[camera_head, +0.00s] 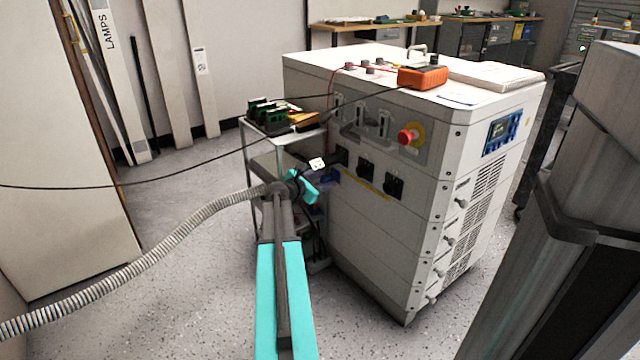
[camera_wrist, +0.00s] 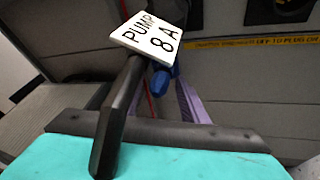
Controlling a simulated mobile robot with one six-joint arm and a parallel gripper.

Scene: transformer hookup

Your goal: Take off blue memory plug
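A small blue piece, which may be the blue memory plug (camera_wrist: 161,82), shows just below a white tag (camera_wrist: 148,38) reading "PUMP 8 A" in the wrist view. Blue also shows low beside the left socket in the head view (camera_head: 334,177), where the tag (camera_head: 317,163) hangs in front of the cabinet. My gripper (camera_head: 306,186) is close to the cabinet's left front face, by the tag. In the wrist view a dark bar crosses beside the tag, and purple strips run below the blue piece. Whether my fingers touch anything is hidden.
The white cabinet (camera_head: 420,200) has black sockets (camera_head: 366,170), a red knob (camera_head: 408,137) and an orange meter (camera_head: 422,76) on top. A grey cart (camera_head: 270,146) stands close at left. A black cable crosses above my arm. Open floor lies at front left.

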